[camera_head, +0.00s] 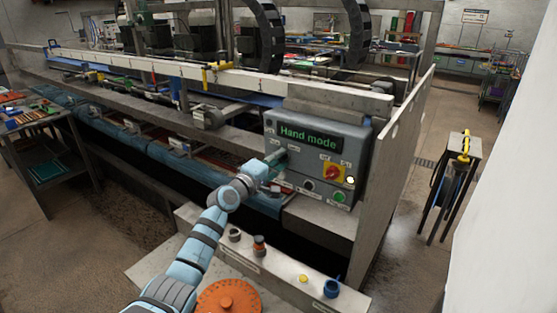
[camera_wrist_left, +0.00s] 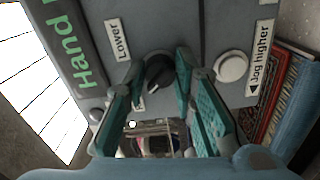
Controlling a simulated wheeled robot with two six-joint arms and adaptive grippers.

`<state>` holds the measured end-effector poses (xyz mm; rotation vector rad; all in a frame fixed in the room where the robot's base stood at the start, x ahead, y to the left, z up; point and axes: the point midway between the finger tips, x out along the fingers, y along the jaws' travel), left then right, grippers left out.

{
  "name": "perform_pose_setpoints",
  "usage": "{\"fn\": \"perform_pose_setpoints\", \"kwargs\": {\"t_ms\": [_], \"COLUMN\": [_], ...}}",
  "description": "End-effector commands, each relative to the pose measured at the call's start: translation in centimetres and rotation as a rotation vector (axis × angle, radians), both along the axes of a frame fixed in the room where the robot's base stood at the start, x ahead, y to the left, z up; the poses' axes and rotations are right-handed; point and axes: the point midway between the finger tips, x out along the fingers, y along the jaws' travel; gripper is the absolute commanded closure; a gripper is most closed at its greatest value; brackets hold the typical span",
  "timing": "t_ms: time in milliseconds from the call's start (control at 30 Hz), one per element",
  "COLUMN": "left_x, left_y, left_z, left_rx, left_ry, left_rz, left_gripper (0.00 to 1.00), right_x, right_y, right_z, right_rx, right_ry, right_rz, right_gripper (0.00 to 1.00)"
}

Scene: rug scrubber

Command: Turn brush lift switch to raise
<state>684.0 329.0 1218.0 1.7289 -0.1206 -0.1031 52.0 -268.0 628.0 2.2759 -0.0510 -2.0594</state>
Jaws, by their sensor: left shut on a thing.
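The grey control box (camera_head: 352,135) stands at the end of the machine, with a green "Hand mode" display (camera_head: 308,135). My left gripper (camera_head: 281,158) is at the left part of its face, below the display, and hides the switch there. In the left wrist view, a black knob (camera_wrist_left: 159,71) sits between the teal fingers, which are shut on it near their tips. A "Lower" label (camera_wrist_left: 118,40) is beside the knob; another label is partly hidden by a finger. My right gripper is not in view.
A red-and-yellow switch (camera_head: 333,173) and a green button (camera_head: 340,197) are on the box's right side. A pale round button (camera_wrist_left: 231,66) is near the gripper, beside a "Jog higher" label (camera_wrist_left: 262,68). A ledge with knobs (camera_head: 287,262) stands in front.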

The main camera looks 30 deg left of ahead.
Motion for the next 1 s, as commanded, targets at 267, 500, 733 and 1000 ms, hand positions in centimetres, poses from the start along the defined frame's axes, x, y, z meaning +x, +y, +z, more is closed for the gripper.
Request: {"fn": "perform_pose_setpoints", "kwargs": {"t_ms": [267, 500, 733, 1000], "left_x": [0.0, 0.0, 0.0, -3.9], "left_y": [0.0, 0.0, 0.0, 0.6], "left_z": [-0.2, -0.1, -0.1, -0.2], "left_rx": [-0.004, -0.003, -0.002, 0.006], "left_ry": [0.004, 0.002, 0.001, 0.001], "left_rz": [-0.001, 0.000, 0.000, 0.001], "left_gripper": [1.00, 0.55, 0.55, 0.55], "right_x": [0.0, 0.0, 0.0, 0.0], "right_y": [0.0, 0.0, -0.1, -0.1], "right_z": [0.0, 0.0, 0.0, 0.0], "right_rx": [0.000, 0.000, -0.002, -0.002], "right_ry": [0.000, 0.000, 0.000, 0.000], "right_rz": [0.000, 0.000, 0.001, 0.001], "right_gripper": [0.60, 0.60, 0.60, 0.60]}}
